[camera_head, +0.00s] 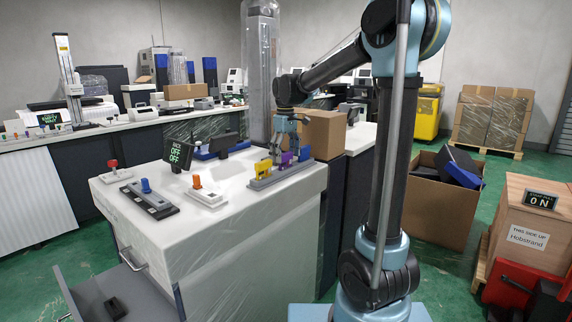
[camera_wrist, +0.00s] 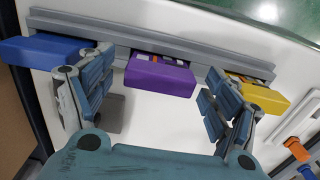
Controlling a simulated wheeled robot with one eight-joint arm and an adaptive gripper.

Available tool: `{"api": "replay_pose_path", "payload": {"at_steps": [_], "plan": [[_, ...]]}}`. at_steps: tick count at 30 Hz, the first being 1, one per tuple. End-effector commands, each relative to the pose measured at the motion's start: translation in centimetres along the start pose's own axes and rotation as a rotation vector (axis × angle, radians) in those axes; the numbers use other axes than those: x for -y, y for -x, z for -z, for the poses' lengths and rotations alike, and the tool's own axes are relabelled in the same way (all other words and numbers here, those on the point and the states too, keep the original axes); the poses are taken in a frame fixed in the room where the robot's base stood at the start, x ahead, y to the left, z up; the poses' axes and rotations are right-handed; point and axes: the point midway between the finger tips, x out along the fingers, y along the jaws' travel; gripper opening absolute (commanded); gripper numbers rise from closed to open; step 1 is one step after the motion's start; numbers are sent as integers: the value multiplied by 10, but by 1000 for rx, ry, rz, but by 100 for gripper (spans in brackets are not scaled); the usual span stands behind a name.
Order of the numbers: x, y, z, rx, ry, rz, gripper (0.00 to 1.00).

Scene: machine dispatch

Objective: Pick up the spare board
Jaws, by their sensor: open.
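Three coloured boards stand in a grey slotted rack (camera_head: 288,177) on the white cabinet top. They are a yellow board (camera_head: 263,168), a purple board (camera_head: 286,158) and a blue board (camera_head: 304,154). I cannot tell which of them, if any, is the spare board. In the wrist view the blue board (camera_wrist: 45,50) is left, the purple board (camera_wrist: 160,76) central and the yellow board (camera_wrist: 255,94) right. My gripper (camera_wrist: 152,88) is open and empty, its fingers on either side of the purple board, apart from it. The rack also shows there (camera_wrist: 200,43).
A black display (camera_head: 180,154) reads OFF twice. Red (camera_head: 113,165), blue (camera_head: 146,186) and orange (camera_head: 196,182) controls stand on the cabinet top. An open drawer (camera_head: 95,290) at lower left holds a small dark object (camera_head: 115,308). A cardboard box (camera_head: 323,134) stands behind the rack.

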Motion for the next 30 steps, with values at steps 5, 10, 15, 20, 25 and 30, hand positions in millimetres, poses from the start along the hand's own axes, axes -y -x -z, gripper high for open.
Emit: {"api": "replay_pose_path", "payload": {"at_steps": [5,10,15,20,25,30], "plan": [[0,-17,0,0,0,0,82],[0,-20,0,0,0,0,82],[0,-20,0,0,0,0,70],[0,-20,0,0,0,0,34],[0,-20,0,0,0,0,34],[0,-19,0,0,0,0,34]]}}
